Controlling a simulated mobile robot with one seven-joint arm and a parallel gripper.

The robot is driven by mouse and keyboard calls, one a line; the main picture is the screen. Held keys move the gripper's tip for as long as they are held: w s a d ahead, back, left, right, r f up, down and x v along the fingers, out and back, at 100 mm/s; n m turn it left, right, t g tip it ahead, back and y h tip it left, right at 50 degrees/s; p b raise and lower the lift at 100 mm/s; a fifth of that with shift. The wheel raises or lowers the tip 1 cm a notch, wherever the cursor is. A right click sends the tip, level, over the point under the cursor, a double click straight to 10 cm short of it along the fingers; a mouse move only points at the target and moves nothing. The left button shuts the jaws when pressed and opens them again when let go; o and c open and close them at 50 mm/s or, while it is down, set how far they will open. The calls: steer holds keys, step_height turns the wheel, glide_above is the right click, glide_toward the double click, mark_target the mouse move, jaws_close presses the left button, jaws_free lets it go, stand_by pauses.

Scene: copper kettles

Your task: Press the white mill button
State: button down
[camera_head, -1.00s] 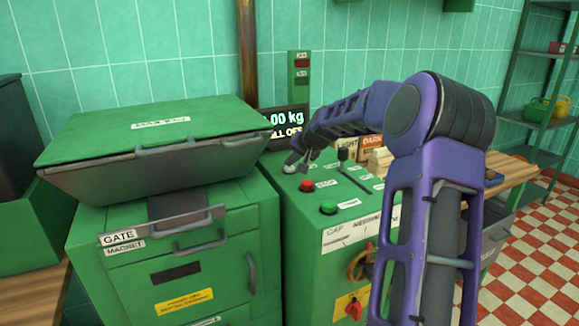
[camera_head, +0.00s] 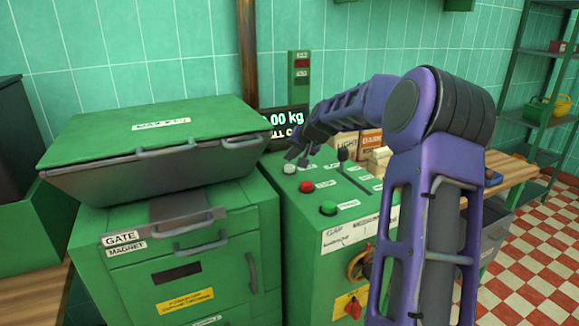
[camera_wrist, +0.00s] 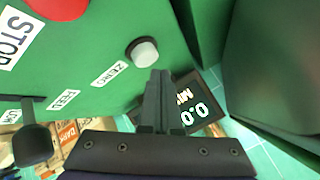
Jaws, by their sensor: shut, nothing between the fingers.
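The white button (camera_head: 289,169) is a small round cap on the green control panel, at its back left corner. In the wrist view the white button (camera_wrist: 145,52) sits in a dark ring beside the label ZERO. My gripper (camera_head: 298,159) is shut and empty, just behind and to the right of the button in the head view. In the wrist view the closed fingertips (camera_wrist: 160,74) are close to the button's edge, not covering its cap. I see a narrow gap between them and cannot judge the height.
A red button (camera_head: 306,186) and a green button (camera_head: 328,208) are nearer on the panel. A black lever (camera_head: 343,154) stands right of my gripper. A dark display (camera_head: 287,128) is behind the panel. The green lidded machine (camera_head: 160,160) is close on the left.

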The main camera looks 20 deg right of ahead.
mark_target(291, 168)
steer(key=shift+r+p, duration=1.6)
steer(key=shift+r, duration=0.95)
